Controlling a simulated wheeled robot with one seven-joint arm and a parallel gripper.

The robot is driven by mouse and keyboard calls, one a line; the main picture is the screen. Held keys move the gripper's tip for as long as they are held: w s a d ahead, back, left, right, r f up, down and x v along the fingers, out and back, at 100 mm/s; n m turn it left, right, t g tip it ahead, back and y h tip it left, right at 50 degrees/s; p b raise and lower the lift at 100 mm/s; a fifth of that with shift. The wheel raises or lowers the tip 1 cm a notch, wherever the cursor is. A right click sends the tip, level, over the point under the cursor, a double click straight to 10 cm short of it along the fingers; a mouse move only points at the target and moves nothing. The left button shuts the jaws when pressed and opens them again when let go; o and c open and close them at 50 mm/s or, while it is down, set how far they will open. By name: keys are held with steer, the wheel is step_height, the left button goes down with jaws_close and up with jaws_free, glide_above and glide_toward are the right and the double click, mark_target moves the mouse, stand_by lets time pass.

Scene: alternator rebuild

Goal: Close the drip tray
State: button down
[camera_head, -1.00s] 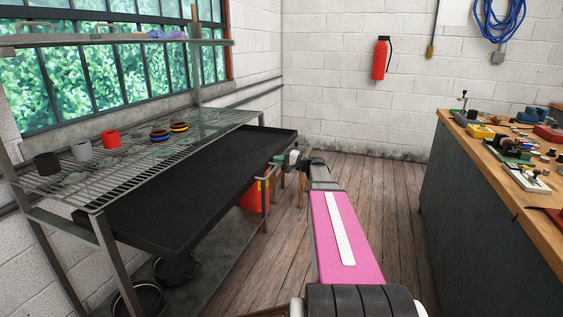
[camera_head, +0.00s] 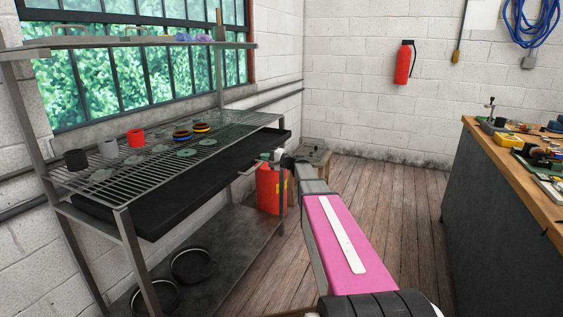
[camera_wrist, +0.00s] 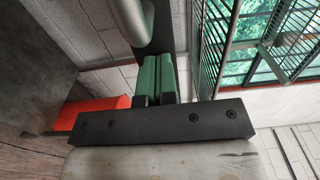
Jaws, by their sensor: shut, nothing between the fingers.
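The black drip tray (camera_head: 195,192) lies under the wire rack of the metal shelf. Only a narrow strip of it shows beyond the rack's front edge; the rest is under the rack. My gripper (camera_head: 267,156) is at the tray's front side, towards its far end. In the wrist view its green fingers (camera_wrist: 155,78) are together with nothing between them, close against the dark tray front (camera_wrist: 158,28). A grey tubular handle (camera_wrist: 127,18) passes beside the fingers. I cannot tell exact contact.
The wire rack (camera_head: 110,165) holds several cups and rings. A red can (camera_head: 270,188) stands below my gripper, also seen in the wrist view (camera_wrist: 95,112). Pans (camera_head: 190,264) lie on the lower shelf. A workbench (camera_head: 490,190) stands right; wooden floor between is open.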

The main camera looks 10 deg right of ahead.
mark_target(249, 157)
steer(key=x, duration=0.9)
steer(key=shift+w+a+r, duration=0.1)
steer(key=shift+w, duration=0.05)
steer(key=shift+s+d, duration=0.3)
steer(key=v, duration=1.4)
steer(key=s+a+f+n+g+h, duration=0.2)
steer(key=s+a+f+g+h, duration=0.1)
steer(key=s+f, duration=0.55)
steer(key=s+a+f+n+g+h, duration=0.2)
steer(key=s+a+f+g+h, duration=0.15)
steer(key=s+f, duration=0.45)
steer(key=s+d+f+n+g+h, duration=0.1)
steer(key=s+d+f+g+h, duration=0.1)
steer(key=s, duration=0.8)
steer(key=s+d+f+n+g+h, duration=0.2)
steer(key=s+f+h, duration=0.3)
steer(key=s, duration=0.5)
steer(key=shift+d+f+h, duration=0.2)
steer(key=shift+d+h, duration=0.35)
steer(key=shift+d, duration=0.1)
